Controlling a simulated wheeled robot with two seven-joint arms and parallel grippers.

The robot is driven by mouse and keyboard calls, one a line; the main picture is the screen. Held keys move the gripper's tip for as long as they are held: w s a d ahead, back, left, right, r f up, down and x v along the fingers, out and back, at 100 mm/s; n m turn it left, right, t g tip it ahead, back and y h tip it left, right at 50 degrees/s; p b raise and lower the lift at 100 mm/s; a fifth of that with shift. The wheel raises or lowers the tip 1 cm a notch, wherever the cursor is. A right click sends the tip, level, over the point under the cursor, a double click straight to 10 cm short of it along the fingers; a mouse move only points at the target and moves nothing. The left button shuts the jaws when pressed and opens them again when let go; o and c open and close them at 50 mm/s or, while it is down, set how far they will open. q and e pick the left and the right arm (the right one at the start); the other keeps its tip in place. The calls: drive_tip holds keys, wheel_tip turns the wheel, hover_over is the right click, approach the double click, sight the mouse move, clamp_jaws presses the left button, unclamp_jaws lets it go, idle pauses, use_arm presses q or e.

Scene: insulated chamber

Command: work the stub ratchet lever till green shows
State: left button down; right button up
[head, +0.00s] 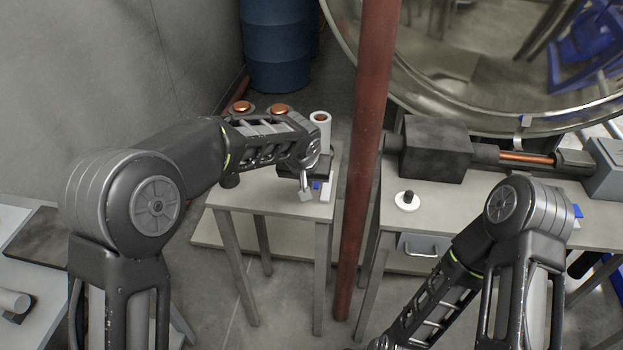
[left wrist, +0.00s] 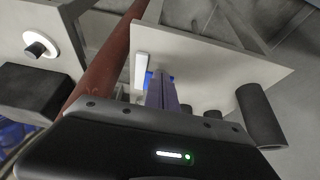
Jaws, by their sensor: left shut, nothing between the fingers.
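My left gripper (head: 305,188) points down over the right part of the small left table (head: 262,200). It is shut with nothing between its fingers. In the left wrist view its closed fingers (left wrist: 162,92) are beside a small blue part (left wrist: 149,77) and a white upright strip (left wrist: 140,72). The strip (head: 327,188) and blue part (head: 316,185) also show in the head view, close to the fingers; I cannot tell whether they touch. I cannot make out for certain which part is the stub lever. No green mark shows on the table. My right gripper is outside the picture.
A red-brown pole (head: 365,150) stands between the two tables, right of my left gripper. The right table (head: 455,205) holds a white disc with a black knob (head: 407,200) and a dark block (head: 436,150). A white cylinder (head: 320,132) stands behind the gripper.

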use_arm(q)
drive_tip(key=shift+w+f+b, duration=0.2)
drive_tip(key=shift+f+b, duration=0.8)
drive_tip(key=shift+f, duration=0.1)
drive_tip(key=shift+w+f+b, duration=0.15)
drive_tip(key=shift+f+b, duration=0.8)
drive_tip(key=shift+f, duration=0.15)
drive_tip(key=shift+r, duration=0.1)
drive_tip(key=shift+s+r+p, duration=0.2)
drive_tip(key=shift+r+p, duration=0.3)
drive_tip(key=shift+r, duration=0.6)
drive_tip(key=shift+s+r+p, duration=0.15)
drive_tip(key=shift+r+p, duration=0.35)
drive_tip(key=shift+r, duration=0.65)
wheel_tip(320, 180, up, 7)
drive_tip(key=p, duration=0.3)
drive_tip(key=shift+s, duration=0.4)
